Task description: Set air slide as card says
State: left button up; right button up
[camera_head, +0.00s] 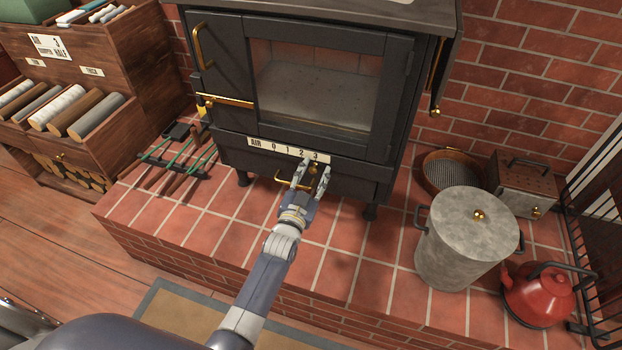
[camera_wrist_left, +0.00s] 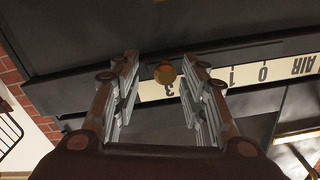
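The black stove has a pale air scale (camera_head: 288,150) along its front, marked AIR, 0, 1, 2, 3. It shows upside down in the left wrist view (camera_wrist_left: 236,78). The brass slide knob (camera_wrist_left: 165,73) is at the 3 mark. My left gripper (camera_head: 311,172) is in front of the stove at the 3 end of the scale. Its fingers are open, one on each side of the knob, with a visible gap on both sides in the left wrist view (camera_wrist_left: 162,72). The card (camera_head: 49,47) on the wooden shelf appears to read AIR 3 and DAMPER HALF. My right gripper is out of view.
A brass drawer handle (camera_head: 290,181) sits just below the scale. Fire tools (camera_head: 178,160) lie on the brick hearth at left. A grey lidded pot (camera_head: 462,245) and a red kettle (camera_head: 540,295) stand at right. The hearth's front middle is clear.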

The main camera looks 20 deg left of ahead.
pick_arm(q)
jog(key=s, duration=1.2)
jog(key=shift+a, duration=0.15)
jog(key=shift+f, duration=0.1)
jog(key=s+f+g, duration=0.4)
jog(key=s+f, duration=0.1)
jog(key=f, duration=0.4)
jog(key=s+f+g, duration=0.4)
jog(key=s+f, duration=0.1)
jog(key=f, duration=0.4)
jog(key=s+a+f+n+g, duration=0.1)
jog(key=s+a+f+g, duration=0.1)
jog(key=s+f+g, duration=0.45)
jog(key=s+a+f+g, duration=0.1)
jog(key=s+f, duration=0.2)
jog(key=s, duration=0.7)
jog(key=s+a+f+g+p, duration=0.1)
jog(key=s+a+p, duration=0.2)
jog(key=s+p, duration=1.3)
jog(key=shift+s+f+y, duration=0.3)
jog(key=shift+s, duration=0.45)
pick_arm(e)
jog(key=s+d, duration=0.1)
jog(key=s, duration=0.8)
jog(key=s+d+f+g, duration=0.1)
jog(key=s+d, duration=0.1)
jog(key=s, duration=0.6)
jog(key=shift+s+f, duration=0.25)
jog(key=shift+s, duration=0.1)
